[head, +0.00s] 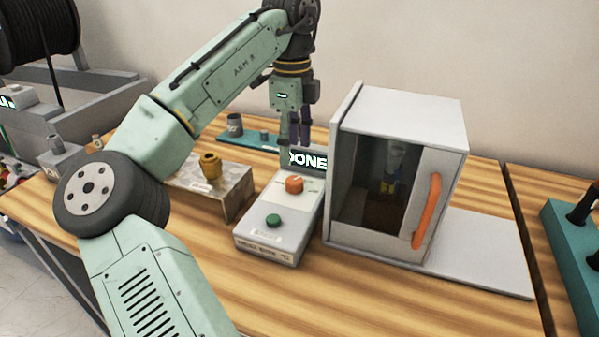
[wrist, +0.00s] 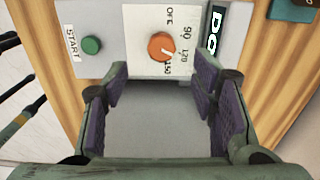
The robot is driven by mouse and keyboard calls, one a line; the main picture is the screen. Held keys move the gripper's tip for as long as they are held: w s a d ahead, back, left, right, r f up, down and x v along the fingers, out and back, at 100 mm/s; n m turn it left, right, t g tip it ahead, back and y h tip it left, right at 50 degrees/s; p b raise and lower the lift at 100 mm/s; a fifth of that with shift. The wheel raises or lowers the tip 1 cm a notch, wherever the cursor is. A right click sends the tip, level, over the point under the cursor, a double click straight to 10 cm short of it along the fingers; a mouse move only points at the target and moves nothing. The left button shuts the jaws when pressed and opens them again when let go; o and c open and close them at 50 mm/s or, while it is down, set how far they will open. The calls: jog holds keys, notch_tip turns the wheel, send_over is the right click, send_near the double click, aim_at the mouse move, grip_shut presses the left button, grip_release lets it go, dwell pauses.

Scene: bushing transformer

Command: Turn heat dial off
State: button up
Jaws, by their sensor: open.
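The heat dial (head: 294,184) is an orange knob on the top of a white control box (head: 263,249). The dial shows in the wrist view (wrist: 161,46) with the marks OFF, 90, 120 and 150 around it. Its pale pointer line seems to lie toward 150. My gripper (head: 294,142) points down above and behind the dial in the head view. In the wrist view its purple-padded fingers (wrist: 160,82) are spread wide with nothing between them. The dial lies beyond the fingertips, apart from them. A green START button (wrist: 92,45) sits beside the dial.
A display (head: 308,160) reading DONE stands at the box's back end. A white oven (head: 400,120) with an orange handle (head: 426,212) is close on the right, its door closed. A yellow-brown bushing (head: 210,166) stands on a block at left. The table front is clear.

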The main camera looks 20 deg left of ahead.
aim_at(294, 180)
notch_tip(294, 180, down, 9)
jog(key=shift+w+r, duration=0.1)
jog(key=shift+r, duration=0.1)
jog(key=shift+c, duration=0.6)
jog(key=c, duration=1.1)
